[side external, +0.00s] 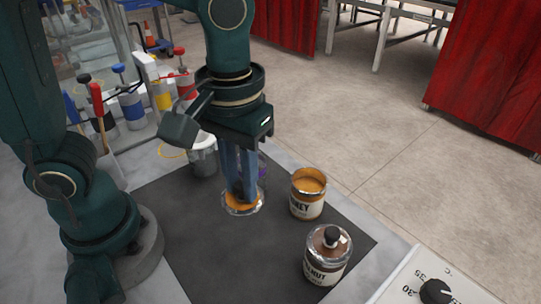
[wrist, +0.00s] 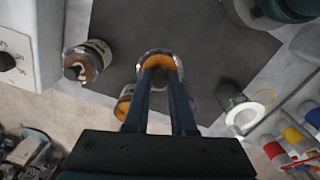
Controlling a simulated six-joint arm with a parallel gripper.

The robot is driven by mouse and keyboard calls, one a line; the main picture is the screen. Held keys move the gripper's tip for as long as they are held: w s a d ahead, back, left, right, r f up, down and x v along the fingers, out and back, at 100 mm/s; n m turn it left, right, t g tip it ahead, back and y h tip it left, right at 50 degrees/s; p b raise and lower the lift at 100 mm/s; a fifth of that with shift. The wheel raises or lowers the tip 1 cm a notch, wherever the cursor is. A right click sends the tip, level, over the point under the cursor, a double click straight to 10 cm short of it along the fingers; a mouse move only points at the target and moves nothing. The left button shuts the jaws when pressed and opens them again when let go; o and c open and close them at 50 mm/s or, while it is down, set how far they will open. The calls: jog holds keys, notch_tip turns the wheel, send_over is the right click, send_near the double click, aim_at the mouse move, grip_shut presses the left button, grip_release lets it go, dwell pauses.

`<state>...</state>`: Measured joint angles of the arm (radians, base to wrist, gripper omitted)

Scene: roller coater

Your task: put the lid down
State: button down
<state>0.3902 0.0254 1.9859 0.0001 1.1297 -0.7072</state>
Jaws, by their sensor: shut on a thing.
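The lid (side external: 231,207) is a round disc with a silvery rim and orange on top, low over the dark mat, left of the open honey can (side external: 307,200). It also shows in the wrist view (wrist: 160,59). My gripper (side external: 241,194) points straight down and is shut on the lid's middle; its fingers (wrist: 162,76) hide the grip itself. The lid looks level. I cannot tell whether it touches the mat. The honey can has orange inside and is partly hidden behind my fingers in the wrist view (wrist: 124,104).
A can labelled "NUT" with a dark knob on its lid (side external: 327,262) stands at the mat's front right. A purple thing (side external: 262,163) is partly hidden behind my gripper. A grey pot (side external: 203,160) stands behind left. The mat's (side external: 200,255) front left is bare.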

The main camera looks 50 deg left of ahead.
jog(key=s+d+f, duration=0.2)
jog(key=d, duration=0.1)
jog(key=s+d+f, duration=0.2)
jog(key=d, duration=0.1)
jog(key=s+d+f, duration=0.2)
jog(key=d+f, duration=0.1)
jog(key=d, duration=0.1)
jog(key=shift+s, duration=0.15)
jog(key=shift+f, duration=2.1)
jog(key=shift+f, duration=0.15)
jog(key=c, duration=0.8)
grip_release()
jog(key=shift+o, duration=0.2)
